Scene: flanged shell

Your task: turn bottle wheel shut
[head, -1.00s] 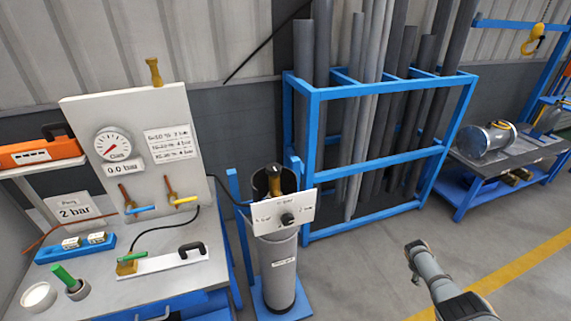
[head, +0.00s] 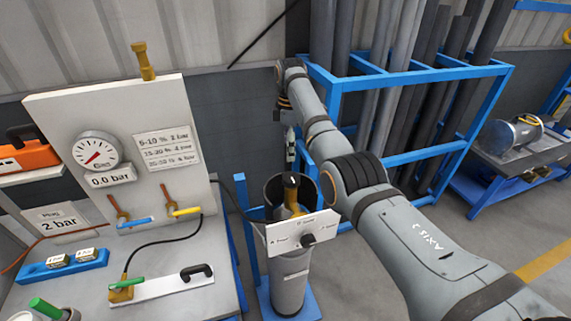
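The grey gas bottle (head: 290,286) stands upright in a blue stand, with an open collar at its top and a white label plate (head: 288,236) in front. The plate carries a black knob (head: 308,240). A brass valve (head: 291,199) with a dark top shows inside the collar; whether this top is the wheel I cannot tell. My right arm reaches in from the lower right, and its gripper (head: 290,150) points down above the collar, apart from the valve. The fingers are too small to tell open from shut. My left gripper is out of view.
A white gauge panel (head: 120,130) stands at the left, its gauge label reading 0.0 bar. The bench (head: 190,255) holds a black-handled plate (head: 165,288) with a hose. A blue rack (head: 440,80) of grey pipes stands behind my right arm. Open floor lies at the right.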

